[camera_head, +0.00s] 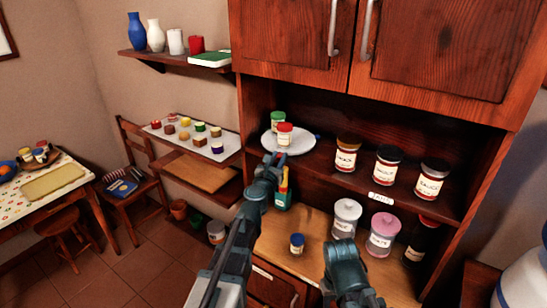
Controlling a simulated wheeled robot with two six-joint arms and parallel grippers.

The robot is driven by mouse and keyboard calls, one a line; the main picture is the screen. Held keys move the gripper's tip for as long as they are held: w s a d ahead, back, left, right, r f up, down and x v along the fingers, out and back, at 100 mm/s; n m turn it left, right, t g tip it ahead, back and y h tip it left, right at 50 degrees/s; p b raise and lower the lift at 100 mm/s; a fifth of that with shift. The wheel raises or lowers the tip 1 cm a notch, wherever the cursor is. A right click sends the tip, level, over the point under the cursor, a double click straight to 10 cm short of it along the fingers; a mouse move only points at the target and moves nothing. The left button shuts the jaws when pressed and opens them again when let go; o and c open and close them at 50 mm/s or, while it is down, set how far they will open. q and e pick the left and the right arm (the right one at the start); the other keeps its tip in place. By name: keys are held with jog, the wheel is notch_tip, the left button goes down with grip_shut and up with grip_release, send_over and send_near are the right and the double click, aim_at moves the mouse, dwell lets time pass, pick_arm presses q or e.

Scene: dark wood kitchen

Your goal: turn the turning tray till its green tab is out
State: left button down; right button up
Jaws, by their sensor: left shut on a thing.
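The turning tray (307,145) is a white round disc on the shelf of the open cabinet. A jar with a green lid (278,121) and a jar with a red lid (285,134) stand on it. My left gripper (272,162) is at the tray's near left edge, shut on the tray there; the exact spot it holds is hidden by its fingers. I cannot make out a green tab on the tray's rim. My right gripper (341,248) is low over the counter, apart from the tray, and its jaws cannot be made out.
Several labelled jars (387,166) stand on the shelf right of the tray. Below, a green bottle (283,197), a small blue jar (297,243), a white-lidded jar (346,218) and a pink-lidded jar (382,235) stand on the counter around my arms.

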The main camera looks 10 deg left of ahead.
aim_at(295, 153)
pick_arm(q)
jog(key=shift+w+d+n+y, duration=0.1)
jog(key=shift+d+n+y, duration=1.1)
jog(key=shift+d+y, duration=0.55)
jog(key=shift+w+d+n+g+y, duration=0.15)
jog(key=shift+d+n+g+y, duration=0.1)
jog(key=shift+d+n+y, duration=0.4)
jog(key=shift+w+d+n+g+y, duration=0.2)
jog(key=shift+n+y, duration=0.15)
jog(key=shift+y, duration=0.55)
jog(key=shift+w+d+n+g+y, duration=0.1)
jog(key=shift+d+n+g+y, duration=0.15)
jog(key=shift+d+n+y, duration=0.4)
jog(key=shift+a+y, duration=0.15)
jog(key=shift+y, duration=0.2)
jog(key=c, duration=0.7)
grip_release()
